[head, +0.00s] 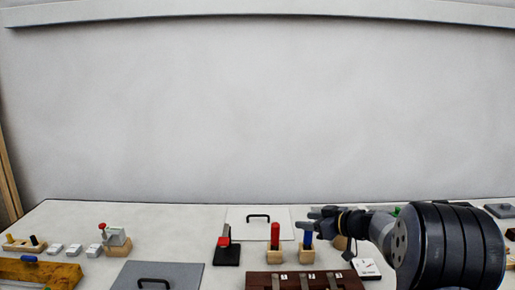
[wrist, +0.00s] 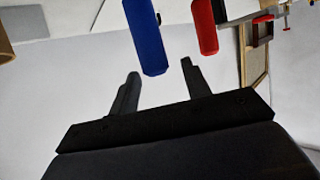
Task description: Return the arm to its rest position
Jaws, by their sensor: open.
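My arm reaches in from the right in the head view, and my gripper (head: 316,213) points left above the worktop. In the wrist view my gripper (wrist: 160,70) shows two dark fingers spread apart with nothing gripped. A blue handle (wrist: 144,35) lies ahead of the gap between the fingertips; whether it touches them I cannot tell. In the head view the blue handle (head: 308,239) stands upright on a wooden block, just below my gripper. A red handle (wrist: 205,25) is beside it, and it also stands on a wooden block in the head view (head: 275,234).
A white panel with a black handle (head: 258,217), a black stand with a red lever (head: 224,237) and a dark red box (head: 262,282) are near. A grey panel (head: 190,270) and several small fixtures lie left. Open space lies above the worktop (head: 170,220).

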